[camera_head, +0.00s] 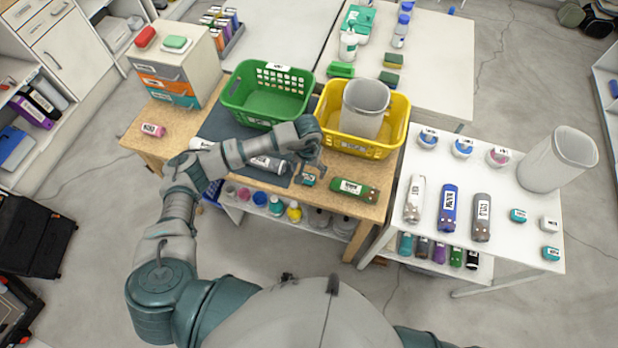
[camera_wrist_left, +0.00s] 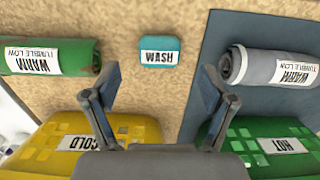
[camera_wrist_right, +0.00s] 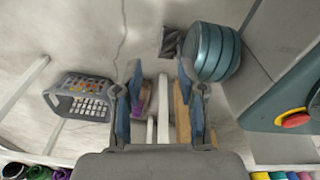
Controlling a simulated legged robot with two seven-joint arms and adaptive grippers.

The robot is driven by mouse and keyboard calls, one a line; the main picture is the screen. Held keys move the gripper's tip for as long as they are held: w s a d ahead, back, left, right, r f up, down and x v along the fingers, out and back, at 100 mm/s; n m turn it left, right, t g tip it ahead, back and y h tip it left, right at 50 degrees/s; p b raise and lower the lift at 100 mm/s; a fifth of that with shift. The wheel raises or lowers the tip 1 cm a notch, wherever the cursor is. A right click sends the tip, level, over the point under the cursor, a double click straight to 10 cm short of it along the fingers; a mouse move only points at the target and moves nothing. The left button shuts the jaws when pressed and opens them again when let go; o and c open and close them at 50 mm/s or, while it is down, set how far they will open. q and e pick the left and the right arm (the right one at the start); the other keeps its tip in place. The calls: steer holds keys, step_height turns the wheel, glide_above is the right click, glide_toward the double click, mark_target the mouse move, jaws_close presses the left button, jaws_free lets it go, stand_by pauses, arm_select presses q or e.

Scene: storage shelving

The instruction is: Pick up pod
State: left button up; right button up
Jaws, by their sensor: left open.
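A small teal pod (camera_head: 309,179) with a white label lies on the wooden table, between a rolled green cloth and a rolled grey cloth. My left gripper (camera_head: 308,168) is open and empty above the table by the pod. In the left wrist view, the pod lies beyond the gap between my left fingertips (camera_wrist_left: 158,82), touching neither. My right gripper (camera_wrist_right: 160,70) is open and empty in the right wrist view. More small pods (camera_head: 518,215) lie on the white table at right.
The rolled green cloth (camera_head: 353,188) and rolled grey cloth (camera_head: 267,163) flank the pod. A green basket (camera_head: 262,118) and a yellow basket (camera_head: 402,112) stand behind. Bare wood surrounds the pod. A grey basket (camera_wrist_right: 62,96) shows in the right wrist view.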

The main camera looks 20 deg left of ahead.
mark_target(307, 180)
arm_select(q)
steer(key=f, duration=0.4)
steer(key=shift+s+a, duration=0.1)
steer(key=shift+a, duration=0.1)
steer(key=shift+d, duration=0.45)
steer(key=c, duration=1)
steer(key=shift+a, duration=0.2)
steer(key=shift+c, duration=0.2)
arm_select(e)
steer(key=shift+s+a+f, duration=0.1)
steer(key=shift+s+a, duration=0.05)
steer(key=shift+s, duration=0.4)
steer(key=shift+s+a+f, duration=0.1)
steer(key=shift+s, duration=0.4)
arm_select(q)
steer(key=shift+a, duration=0.15)
arm_select(e)
steer(key=shift+a+r, duration=0.1)
